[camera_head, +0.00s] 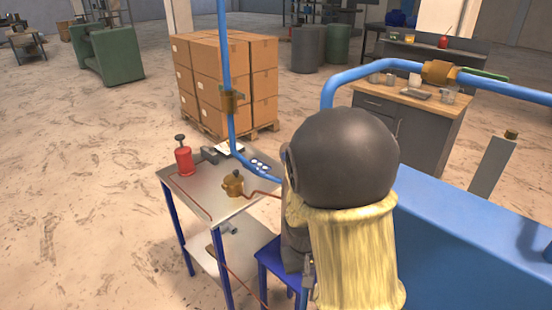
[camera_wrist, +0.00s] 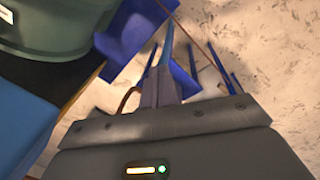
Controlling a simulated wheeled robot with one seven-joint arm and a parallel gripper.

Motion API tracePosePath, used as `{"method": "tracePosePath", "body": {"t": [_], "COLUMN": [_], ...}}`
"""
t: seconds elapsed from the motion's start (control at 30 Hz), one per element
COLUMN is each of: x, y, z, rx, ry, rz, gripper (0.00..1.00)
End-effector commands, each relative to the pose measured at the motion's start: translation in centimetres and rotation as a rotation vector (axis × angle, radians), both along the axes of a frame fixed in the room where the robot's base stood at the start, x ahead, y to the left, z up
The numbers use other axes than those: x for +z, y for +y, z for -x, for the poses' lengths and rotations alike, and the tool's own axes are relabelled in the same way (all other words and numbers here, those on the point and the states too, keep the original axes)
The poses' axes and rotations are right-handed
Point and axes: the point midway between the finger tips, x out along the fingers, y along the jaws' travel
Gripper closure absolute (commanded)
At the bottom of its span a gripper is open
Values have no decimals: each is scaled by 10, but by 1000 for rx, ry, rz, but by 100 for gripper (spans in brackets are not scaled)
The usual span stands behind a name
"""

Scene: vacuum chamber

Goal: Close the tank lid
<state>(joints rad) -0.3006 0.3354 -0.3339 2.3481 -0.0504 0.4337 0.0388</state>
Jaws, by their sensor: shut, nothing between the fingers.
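A dark green round vessel (camera_wrist: 55,40), which looks like the tank, fills the upper left corner of the wrist view. A pale label shows at its left edge, and its lid cannot be made out. My gripper (camera_wrist: 161,82) is shut and empty, to the right of the vessel and apart from it in the picture. In the head view my own arm, with a dark dome and yellow sleeve, covers the middle, and neither the tank nor its lid can be told there.
A blue stool (camera_head: 275,262) stands beside a metal table (camera_head: 205,190) with a red bottle (camera_head: 183,161) and a brass fitting (camera_head: 232,184). A blue pipe (camera_head: 226,60) rises behind. A large blue body (camera_head: 450,235) bounds the right. Open floor lies left.

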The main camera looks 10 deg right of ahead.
Motion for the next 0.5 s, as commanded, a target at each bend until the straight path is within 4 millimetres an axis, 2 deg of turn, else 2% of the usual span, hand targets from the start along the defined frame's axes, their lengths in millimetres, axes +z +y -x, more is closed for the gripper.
{"method": "tracePosePath", "body": {"t": [0.1,0.27,0.37,0.5], "x": [-12,-20,-17,-1], "y": [-10,-25,-32,-34], "z": [-19,-47,-67,-99], "rx": [15,41,66,116], "ry": [57,100,106,88], "rz": [103,275,401,594], "gripper": [100,100,100,100]}}
